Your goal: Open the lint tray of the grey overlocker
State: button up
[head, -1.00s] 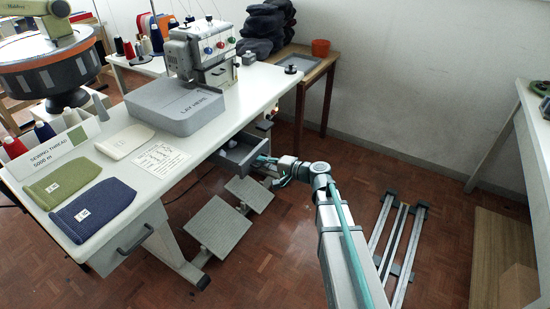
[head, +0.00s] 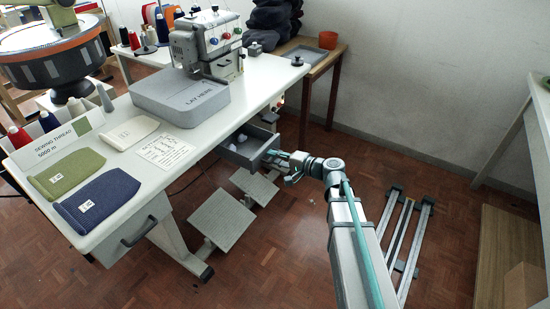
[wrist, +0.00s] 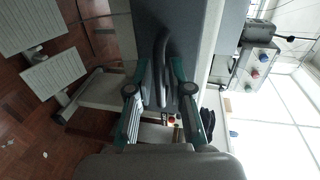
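The grey overlocker (head: 205,45) stands at the back of the white table, behind a grey block lettered LAY HERE (head: 180,98). The lint tray (head: 246,158) is a grey open-topped drawer under the table's front edge. It stands pulled out, with pale lumps visible inside. My gripper (head: 284,156) is at the tray's front. In the wrist view my gripper (wrist: 160,84) has its fingers on either side of the dark curved handle (wrist: 162,45), close in on it. It appears shut on the handle; the contact itself is partly hidden.
Two foot pedals (head: 221,221) stand on the floor below the tray. Green and navy knitted pieces (head: 97,199) lie on the table's near end. A grey rail frame (head: 402,240) lies on the floor at right. Open floor lies in front of the tray.

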jog(key=v, duration=1.2)
jog(key=s+f+n+g+h, duration=0.1)
jog(key=s+f+g+h, duration=0.15)
jog(key=s+f, duration=0.5)
jog(key=s+d+f+n+g+h, duration=0.15)
jog(key=s+f+g, duration=0.25)
jog(key=f, duration=0.6)
jog(key=s+f+g+h, duration=0.3)
jog(key=s+f, duration=0.2)
jog(key=f, duration=0.4)
jog(key=s+d+f+n+g+h, duration=0.1)
jog(key=s+f+g+h, duration=0.3)
jog(key=s, duration=0.6)
jog(key=s+d+f+n+g, duration=0.1)
jog(key=s+f+n, duration=0.1)
jog(key=s+f, duration=0.65)
jog(key=s+d+f+n+g+h, duration=0.1)
jog(key=s+f+g+h, duration=0.15)
jog(key=s, duration=0.95)
notch_tip(320, 180, up, 14)
jog(key=w+t+p, duration=0.1)
jog(key=w+p, duration=0.1)
jog(key=p, duration=1.5)
jog(key=shift+w+a, duration=0.3)
jog(key=shift+w, duration=0.05)
